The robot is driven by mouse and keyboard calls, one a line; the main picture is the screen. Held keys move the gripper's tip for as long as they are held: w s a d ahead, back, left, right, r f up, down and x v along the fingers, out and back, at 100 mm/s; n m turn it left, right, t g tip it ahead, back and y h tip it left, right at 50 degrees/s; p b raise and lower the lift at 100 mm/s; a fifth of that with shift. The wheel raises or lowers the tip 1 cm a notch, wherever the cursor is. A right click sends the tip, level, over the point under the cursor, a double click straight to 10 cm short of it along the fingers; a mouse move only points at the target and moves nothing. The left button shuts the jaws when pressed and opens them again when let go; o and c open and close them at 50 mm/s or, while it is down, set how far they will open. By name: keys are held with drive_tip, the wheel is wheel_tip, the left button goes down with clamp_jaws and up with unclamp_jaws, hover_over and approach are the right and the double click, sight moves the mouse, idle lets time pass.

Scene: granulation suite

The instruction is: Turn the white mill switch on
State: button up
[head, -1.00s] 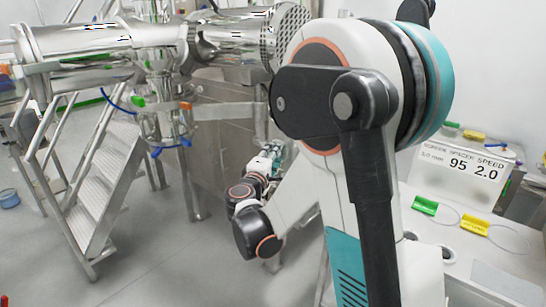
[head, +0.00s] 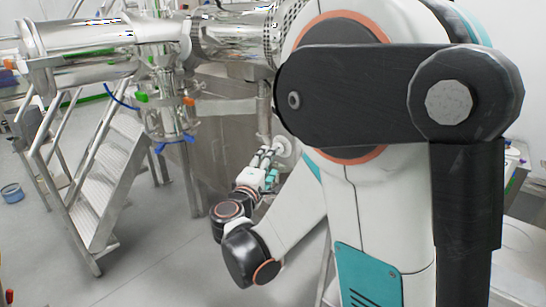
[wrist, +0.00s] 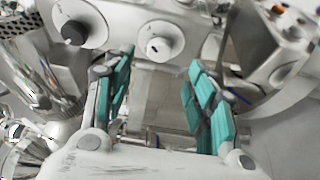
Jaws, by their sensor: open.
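A white rotary switch (wrist: 158,44) with a white knob on a round pale plate shows at the top middle of the wrist view. A second round plate with a black knob (wrist: 74,32) sits to its left. My gripper (wrist: 162,62) is open, its teal-padded fingers spread with nothing between them. In the wrist picture the white switch lies just above the gap between the fingertips; I cannot tell whether anything touches. In the head view my gripper (head: 270,165) is small, close to a pale round disc (head: 284,147) that may be one of these switches.
A steel mill machine (head: 80,45) with pipes fills the upper left. Metal steps (head: 95,190) with rails stand below it. A grey box with coloured buttons (wrist: 280,40) is at the wrist view's upper right. Open floor (head: 165,245) lies left of my arm.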

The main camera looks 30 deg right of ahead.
drive_tip(key=v, duration=0.4)
idle(0.5)
